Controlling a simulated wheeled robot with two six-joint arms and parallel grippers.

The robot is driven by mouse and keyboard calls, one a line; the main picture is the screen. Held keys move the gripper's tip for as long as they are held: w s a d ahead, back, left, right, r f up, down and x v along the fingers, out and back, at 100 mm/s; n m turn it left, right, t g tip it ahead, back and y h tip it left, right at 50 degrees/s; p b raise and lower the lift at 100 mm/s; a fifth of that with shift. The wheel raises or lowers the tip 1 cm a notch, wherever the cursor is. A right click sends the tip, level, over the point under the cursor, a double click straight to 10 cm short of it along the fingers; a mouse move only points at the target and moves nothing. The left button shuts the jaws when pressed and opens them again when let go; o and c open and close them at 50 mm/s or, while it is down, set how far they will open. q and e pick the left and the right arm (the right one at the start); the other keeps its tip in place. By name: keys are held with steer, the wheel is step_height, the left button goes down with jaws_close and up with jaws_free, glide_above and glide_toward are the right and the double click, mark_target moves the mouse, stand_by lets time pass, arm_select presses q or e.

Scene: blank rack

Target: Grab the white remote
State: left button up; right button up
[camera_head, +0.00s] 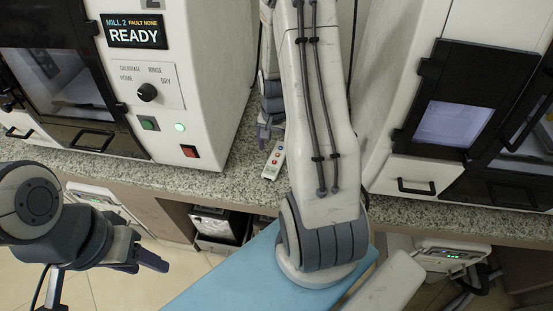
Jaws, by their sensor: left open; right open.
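The white remote (273,161) lies on the speckled counter near its front edge, between the two machines. It has small coloured buttons, one of them red. My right gripper (266,126) is open, just behind and slightly left of the remote's far end in the picture. My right forearm hides part of this gripper, and I cannot tell whether its fingers touch the remote. My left gripper (148,259) is open and empty at the lower left, in front of the counter and well away from the remote.
A white mill (205,90) with a "READY" display stands left of the remote. Another white machine (405,172) stands to the right. The speckled counter (225,180) is clear around the remote. A box (214,222) sits on a shelf beneath.

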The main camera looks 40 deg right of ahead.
mark_target(276, 159)
step_height(276, 159, down, 5)
steer(key=shift+d+r, duration=0.1)
jaws_close()
stand_by(0.3)
steer(key=shift+r, duration=0.1)
